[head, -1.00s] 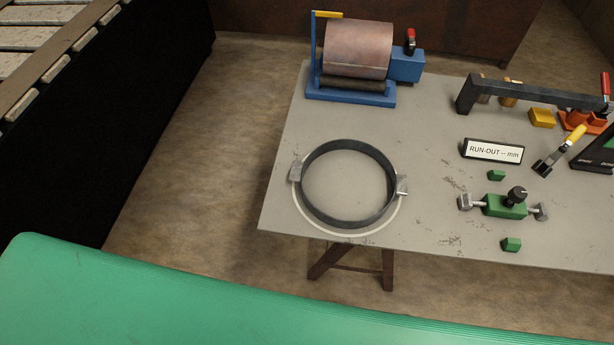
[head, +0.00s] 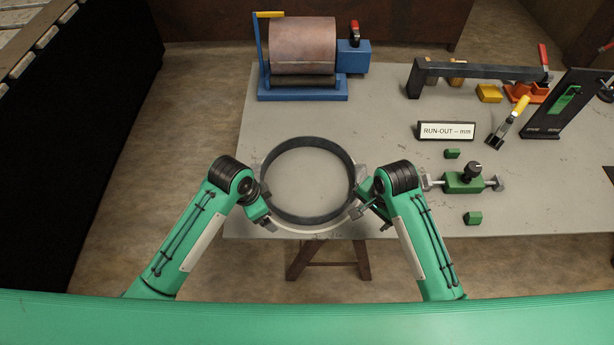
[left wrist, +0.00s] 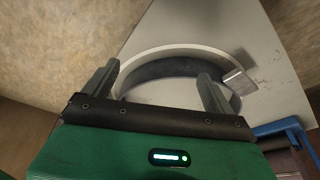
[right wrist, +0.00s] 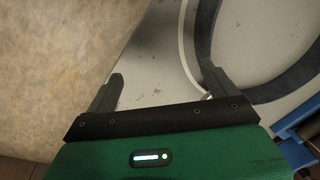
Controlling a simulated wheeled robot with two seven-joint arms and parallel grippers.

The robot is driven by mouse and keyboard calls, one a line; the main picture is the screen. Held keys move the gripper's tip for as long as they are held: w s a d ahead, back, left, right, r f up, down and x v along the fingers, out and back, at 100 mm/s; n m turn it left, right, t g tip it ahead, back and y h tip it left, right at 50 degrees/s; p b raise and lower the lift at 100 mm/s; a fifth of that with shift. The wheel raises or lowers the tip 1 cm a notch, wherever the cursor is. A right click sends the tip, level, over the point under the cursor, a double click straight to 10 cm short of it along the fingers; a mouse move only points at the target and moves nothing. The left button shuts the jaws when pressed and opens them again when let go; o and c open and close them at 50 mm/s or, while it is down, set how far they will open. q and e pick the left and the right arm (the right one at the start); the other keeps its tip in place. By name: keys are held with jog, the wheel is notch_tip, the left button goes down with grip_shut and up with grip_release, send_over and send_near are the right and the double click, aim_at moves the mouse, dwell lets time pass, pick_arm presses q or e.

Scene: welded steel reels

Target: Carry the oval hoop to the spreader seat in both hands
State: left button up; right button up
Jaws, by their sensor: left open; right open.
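My left gripper (head: 264,212) is open at the hoop's left side. My right gripper (head: 371,204) is open at its right side. Neither visibly grips the hoop; contact is unclear, and the arms partly hide its sides. The green spreader (head: 463,183) with bolt ends stands to the right, between two small green blocks.
A blue roller stand (head: 305,95) with a copper-coloured drum is at the back left. A RUN-OUT display (head: 446,131), a dark beam (head: 480,71) and a black upright plate (head: 565,105) occupy the right. The table's front edge is close below the hoop.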

jog(key=w+r+m, duration=0.4)
jog(key=w+m, duration=0.1)
jog(key=w, duration=0.3)
notch_tip(320, 180, up, 5)
jog(key=m+g+h, duration=0.1)
jog(key=m, duration=0.3)
send_over(362, 173)
pick_arm(q)
jog(key=w+a+r+m+y, duration=0.1)
jog(key=w+a+r+m, duration=0.1)
jog(key=w+r, duration=0.2)
jog(key=w+a+r+m+g+y, duration=0.1)
jog(key=w+a+r+m, duration=0.1)
jog(key=w, duration=0.8)
notch_tip(362, 173, up, 2)
jog(key=shift+w+a+r+m, duration=0.2)
jog(key=shift+w+a+m, duration=0.1)
jog(key=shift+m, duration=0.5)
jog(key=shift+f, duration=0.1)
pick_arm(e)
jog(key=shift+f, duration=0.1)
pick_arm(q)
notch_tip(362, 173, down, 14)
jog(key=shift+r, duration=0.15)
pick_arm(e)
notch_tip(362, 173, down, 14)
jog(key=shift+r, duration=0.15)
